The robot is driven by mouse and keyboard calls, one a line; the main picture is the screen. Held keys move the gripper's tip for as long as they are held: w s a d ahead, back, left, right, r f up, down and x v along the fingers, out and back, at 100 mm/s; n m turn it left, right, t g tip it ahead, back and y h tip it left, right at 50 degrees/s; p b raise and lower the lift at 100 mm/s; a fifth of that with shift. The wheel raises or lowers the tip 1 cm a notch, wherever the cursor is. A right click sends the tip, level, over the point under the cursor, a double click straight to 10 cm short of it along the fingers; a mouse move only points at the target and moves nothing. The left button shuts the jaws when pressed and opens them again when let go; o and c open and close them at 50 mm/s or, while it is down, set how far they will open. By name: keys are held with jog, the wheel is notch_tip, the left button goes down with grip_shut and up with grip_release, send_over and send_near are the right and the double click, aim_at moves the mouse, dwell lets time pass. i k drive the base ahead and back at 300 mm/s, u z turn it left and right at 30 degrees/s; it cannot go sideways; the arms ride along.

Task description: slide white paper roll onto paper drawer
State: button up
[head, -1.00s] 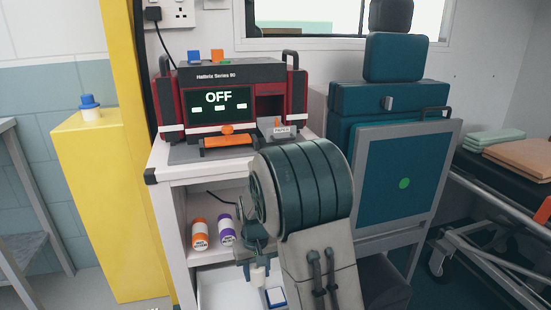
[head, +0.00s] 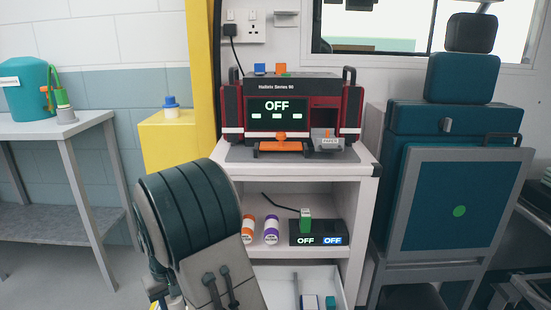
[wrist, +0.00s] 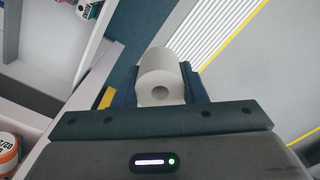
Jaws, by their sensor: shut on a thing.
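The white paper roll (wrist: 164,82) sits between the blue fingers of my gripper (wrist: 164,88) in the wrist view. The gripper is shut on it, and the roll's end with its round core hole faces the camera. In the head view my arm hides most of the gripper, low at the left, in front of and left of the cart. The paper drawer (head: 328,143), grey and labelled PAPER, juts from the lower right front of the red and black monitor, below a dark recess. The gripper is well apart from it.
The monitor (head: 291,85) reads OFF and stands on a white cart (head: 368,165). Its shelf holds an orange-capped bottle (head: 249,228), a purple-capped bottle (head: 271,230) and a black box (head: 305,238). An open drawer (head: 283,275) juts out below. A blue seat (head: 450,200) stands right.

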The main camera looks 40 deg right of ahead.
aim_at(324, 139)
jog(key=u, duration=0.85)
jog(key=k, duration=0.6)
jog(key=z, duration=1.75)
